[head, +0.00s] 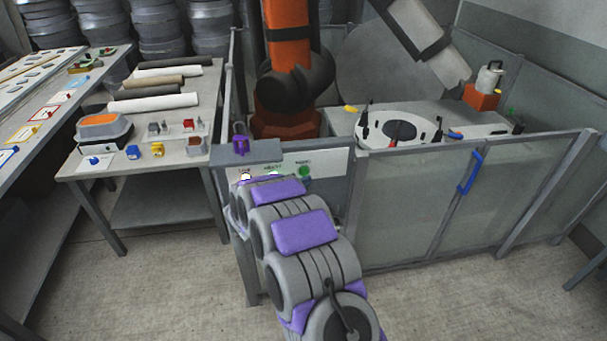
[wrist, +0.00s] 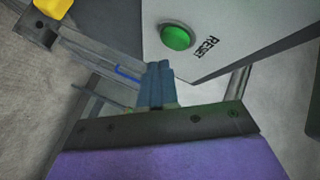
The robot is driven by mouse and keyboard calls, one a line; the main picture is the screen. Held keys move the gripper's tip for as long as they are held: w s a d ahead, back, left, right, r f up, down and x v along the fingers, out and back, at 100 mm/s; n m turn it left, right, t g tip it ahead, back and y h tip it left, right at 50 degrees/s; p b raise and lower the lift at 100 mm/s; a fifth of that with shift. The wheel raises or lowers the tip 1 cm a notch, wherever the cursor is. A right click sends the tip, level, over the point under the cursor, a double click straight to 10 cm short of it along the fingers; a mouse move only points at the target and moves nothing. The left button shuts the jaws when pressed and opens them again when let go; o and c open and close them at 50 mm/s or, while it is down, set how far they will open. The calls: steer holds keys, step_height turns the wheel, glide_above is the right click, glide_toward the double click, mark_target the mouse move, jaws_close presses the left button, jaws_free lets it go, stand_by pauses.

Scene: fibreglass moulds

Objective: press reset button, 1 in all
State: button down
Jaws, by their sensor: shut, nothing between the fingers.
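The green reset button (wrist: 177,36) shows near the top of the wrist view, on a pale panel (wrist: 225,28) with the word RESET beside it. My gripper (wrist: 159,68) is shut and empty, its fingertips just below the button in the picture. A gap seems to remain between them, though its depth is hard to judge. In the head view a green button (head: 304,171) shows at the right of the labelled panel (head: 327,163) on the fence. My arm covers the panel's lower left part and hides my gripper there.
A purple padlock-like object (head: 241,146) stands on the ledge above the panel. The fence (head: 400,195) runs right, with a blue door handle (head: 471,172). An orange robot arm (head: 288,60) stands behind it. A table with rolls (head: 150,103) is at left. Floor in front is clear.

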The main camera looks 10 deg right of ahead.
steer(key=s+b, duration=0.2)
steer(key=s, duration=0.2)
steer(key=shift+s, duration=0.25)
stand_by(0.6)
